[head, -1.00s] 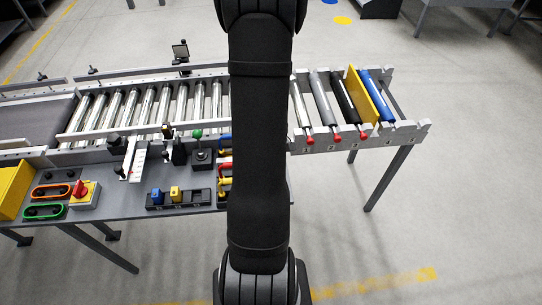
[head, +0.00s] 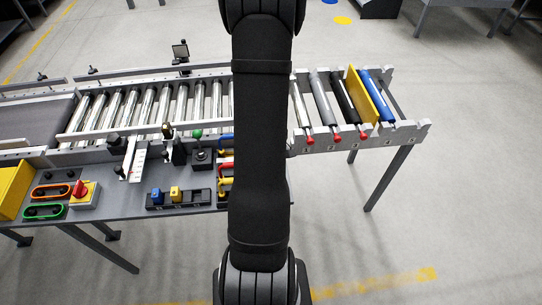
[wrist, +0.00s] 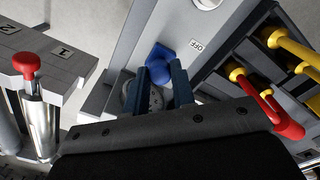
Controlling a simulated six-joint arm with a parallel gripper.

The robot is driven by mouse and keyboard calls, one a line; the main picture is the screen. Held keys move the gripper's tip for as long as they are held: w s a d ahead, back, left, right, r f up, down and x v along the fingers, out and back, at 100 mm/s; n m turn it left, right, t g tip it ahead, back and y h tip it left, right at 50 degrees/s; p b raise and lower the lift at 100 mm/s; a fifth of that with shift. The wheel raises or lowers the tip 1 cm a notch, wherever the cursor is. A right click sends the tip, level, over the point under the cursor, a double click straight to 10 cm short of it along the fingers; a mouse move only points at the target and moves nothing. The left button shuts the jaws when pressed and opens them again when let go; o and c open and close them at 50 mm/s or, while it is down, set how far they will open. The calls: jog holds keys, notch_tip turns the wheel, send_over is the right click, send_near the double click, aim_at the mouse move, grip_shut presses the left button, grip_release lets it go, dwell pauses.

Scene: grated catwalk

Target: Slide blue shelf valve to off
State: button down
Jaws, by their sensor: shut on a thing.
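In the head view, my arm covers the valve and the gripper, so neither shows there.
A rack with red (wrist: 288,122) and yellow (wrist: 295,47) handles stands close on the right in the wrist view. A red-knobbed roller (wrist: 26,64) is on the left. In the head view, the conveyor rollers (head: 145,103) and control table (head: 120,190) lie left of my arm.

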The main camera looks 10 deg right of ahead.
jog(key=shift+s, duration=1.6)
jog(key=c, duration=1.2)
grip_release()
jog(key=shift+r, duration=0.55)
notch_tip(320, 180, up, 16)
jog(key=shift+r, duration=0.15)
notch_tip(320, 180, down, 17)
jog(key=shift+f, duration=0.2)
